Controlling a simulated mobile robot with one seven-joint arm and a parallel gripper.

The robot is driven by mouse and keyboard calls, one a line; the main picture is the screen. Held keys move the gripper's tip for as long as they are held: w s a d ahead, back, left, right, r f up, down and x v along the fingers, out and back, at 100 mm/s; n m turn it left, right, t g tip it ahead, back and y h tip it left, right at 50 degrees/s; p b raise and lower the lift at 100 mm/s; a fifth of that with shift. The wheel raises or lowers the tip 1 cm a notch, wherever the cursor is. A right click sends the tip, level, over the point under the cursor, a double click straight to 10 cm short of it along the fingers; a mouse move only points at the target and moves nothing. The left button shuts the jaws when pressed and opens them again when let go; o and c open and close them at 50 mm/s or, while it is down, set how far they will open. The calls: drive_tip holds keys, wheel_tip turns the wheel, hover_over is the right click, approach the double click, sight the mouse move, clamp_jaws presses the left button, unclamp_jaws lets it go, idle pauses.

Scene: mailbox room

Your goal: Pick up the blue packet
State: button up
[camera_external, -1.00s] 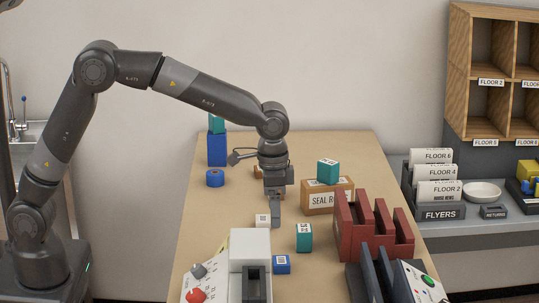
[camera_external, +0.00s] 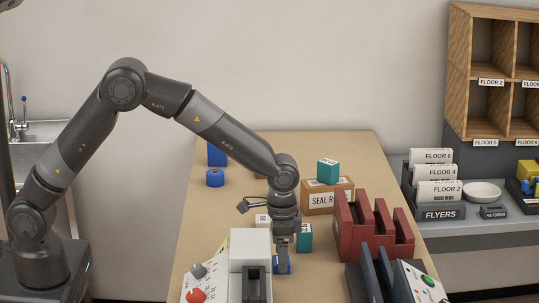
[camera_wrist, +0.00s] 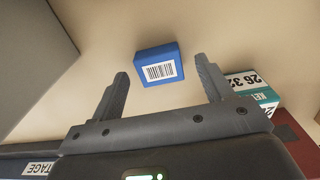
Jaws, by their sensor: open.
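The blue packet (camera_wrist: 159,65) lies on the tan table with a white barcode label facing up in the wrist view. It sits between and just beyond the two open fingertips of my gripper (camera_wrist: 160,82), apart from both. In the external view the blue packet (camera_external: 285,265) is partly hidden behind my gripper (camera_external: 282,262), which hangs pointing down over it. Nothing is held.
A teal packet (camera_external: 305,237) stands close to the right of my gripper. A white-and-grey machine (camera_external: 250,245) is close on the left. A dark red rack (camera_external: 375,235) and a SEAL box (camera_external: 318,198) stand to the right.

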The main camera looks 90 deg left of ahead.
drive_tip(key=shift+f, duration=0.65)
drive_tip(key=shift+c, duration=0.4)
drive_tip(key=c, duration=1)
